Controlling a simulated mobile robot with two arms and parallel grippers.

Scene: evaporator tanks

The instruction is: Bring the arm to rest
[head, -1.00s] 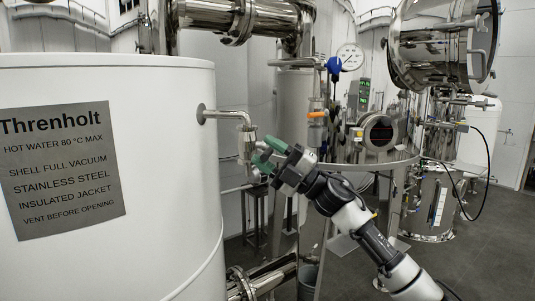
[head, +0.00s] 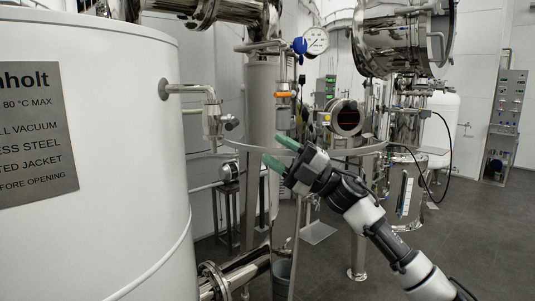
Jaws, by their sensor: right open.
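My right arm (head: 367,218) reaches in from the lower right. My right gripper (head: 281,153) is open, with its two green-tipped fingers apart and nothing between them. It points to the upper left, in front of the round steel frame rail. A gap separates it from the small steel valve (head: 211,122) on the pipe of the white tank. My left arm and left gripper are not in view.
The white tank (head: 130,230) with a grey label plate (head: 35,130) fills the left. Behind the gripper are a steel rail (head: 250,149), a blue-handled valve (head: 300,46) and a gauge (head: 315,40). A grey bucket (head: 283,275) stands below. Open floor (head: 470,235) lies at the right.

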